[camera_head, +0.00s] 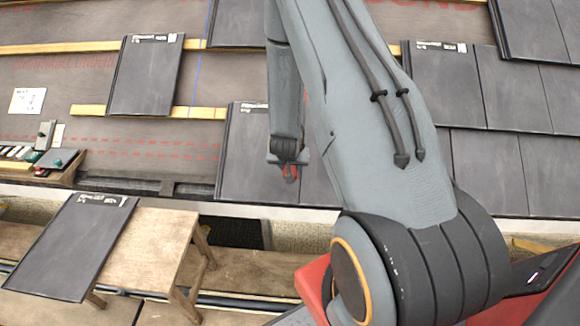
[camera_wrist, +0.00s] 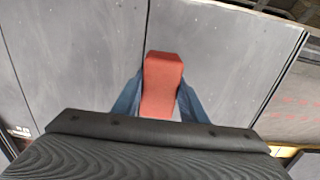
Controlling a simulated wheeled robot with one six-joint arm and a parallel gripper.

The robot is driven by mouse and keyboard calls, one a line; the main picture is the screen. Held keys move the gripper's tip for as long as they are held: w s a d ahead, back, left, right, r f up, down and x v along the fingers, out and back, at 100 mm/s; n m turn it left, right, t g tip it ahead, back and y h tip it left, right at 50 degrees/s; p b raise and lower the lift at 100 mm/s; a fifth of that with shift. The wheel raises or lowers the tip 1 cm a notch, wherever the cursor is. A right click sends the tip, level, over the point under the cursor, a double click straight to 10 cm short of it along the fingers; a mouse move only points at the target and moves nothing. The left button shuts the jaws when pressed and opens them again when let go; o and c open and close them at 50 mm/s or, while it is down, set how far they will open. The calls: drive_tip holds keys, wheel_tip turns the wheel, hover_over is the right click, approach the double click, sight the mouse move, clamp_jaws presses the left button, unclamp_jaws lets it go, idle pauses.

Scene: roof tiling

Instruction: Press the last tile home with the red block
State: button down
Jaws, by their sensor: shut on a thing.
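My gripper (camera_head: 289,172) hangs low over the tiles on the roof, mostly hidden behind my forearm in the head view. It is shut on the red block (camera_wrist: 161,84), which sits between the two blue fingers in the wrist view. A bit of the red block (camera_head: 290,173) also shows in the head view. Below it is a dark grey tile (camera_head: 245,165) in the bottom row, which also fills much of the wrist view (camera_wrist: 225,60). I cannot tell whether the block touches the tile.
More laid tiles (camera_head: 480,85) cover the right. A loose tile (camera_head: 145,75) lies on the wooden battens (camera_head: 90,110) at upper left. Another tile (camera_head: 65,245) rests on a wooden stool (camera_head: 150,245) at lower left. A tray of small items (camera_head: 50,165) stands at the left edge.

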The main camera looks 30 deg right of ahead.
drive_tip(key=shift+b+x, duration=1.1)
drive_tip(key=shift+x, duration=0.85)
drive_tip(key=shift+r, duration=0.1)
drive_tip(key=p+v, duration=0.7)
drive_tip(key=v, duration=0.2)
idle(0.4)
drive_tip(key=s+a+r+n+y, duration=0.1)
drive_tip(key=s+a+r+n, duration=0.1)
drive_tip(key=a, duration=0.3)
drive_tip(key=s+a+r+n+y, duration=0.1)
drive_tip(key=s+a+r+n, duration=0.1)
drive_tip(key=a, duration=0.3)
drive_tip(key=s+a+r+n+t+y, duration=0.1)
drive_tip(key=s+a+r+n, duration=0.1)
drive_tip(key=a, duration=0.4)
drive_tip(key=shift+s+r+n, duration=0.4)
drive_tip(key=shift+s+r, duration=0.25)
drive_tip(key=shift+r, duration=0.05)
